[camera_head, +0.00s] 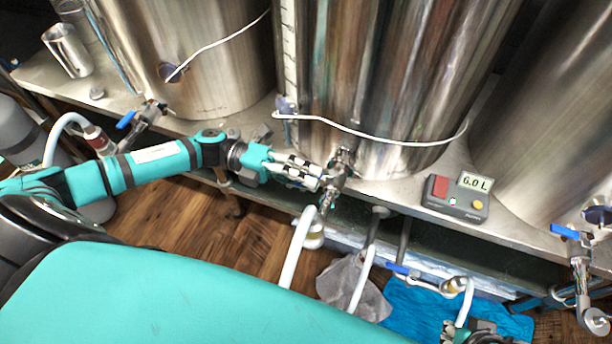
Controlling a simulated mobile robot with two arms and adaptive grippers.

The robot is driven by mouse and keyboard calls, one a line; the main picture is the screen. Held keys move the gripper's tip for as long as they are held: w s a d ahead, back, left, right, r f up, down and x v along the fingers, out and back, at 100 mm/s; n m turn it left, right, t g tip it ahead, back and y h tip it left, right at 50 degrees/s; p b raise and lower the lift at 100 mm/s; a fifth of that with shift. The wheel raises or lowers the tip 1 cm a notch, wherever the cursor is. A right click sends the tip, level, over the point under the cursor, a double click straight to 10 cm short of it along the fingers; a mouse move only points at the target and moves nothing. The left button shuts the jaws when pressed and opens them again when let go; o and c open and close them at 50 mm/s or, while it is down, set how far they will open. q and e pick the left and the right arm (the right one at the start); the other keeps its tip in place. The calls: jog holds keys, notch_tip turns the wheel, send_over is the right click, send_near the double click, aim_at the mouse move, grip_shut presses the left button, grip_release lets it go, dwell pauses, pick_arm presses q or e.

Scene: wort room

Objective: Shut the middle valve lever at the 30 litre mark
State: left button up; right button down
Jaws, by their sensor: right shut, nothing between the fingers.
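The middle steel tank (350,80) has a valve (339,172) low on its front with a white hose (300,240) below. My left gripper (318,178) reaches in from the left, its checkered fingers right at this valve. I cannot make out the blue lever there, nor whether the fingers touch or hold it. A sight scale (290,50) runs up the tank's left side; its level is not readable. The meter box (456,198) on the shelf reads 6.0 L. My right gripper (449,328) is shut and empty at the bottom edge, partly cut off.
A left tank (215,60) and right tank (550,120) have valves with blue levers (126,119) (565,231). A white cable (380,137) crosses the middle tank. A lower blue-handled valve (425,280), hoses, a grey cloth (340,285) and a blue towel (420,312) lie below the shelf.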

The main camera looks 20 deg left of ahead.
pick_arm(q)
jog(key=a, duration=1.2)
jog(key=shift+s, duration=0.35)
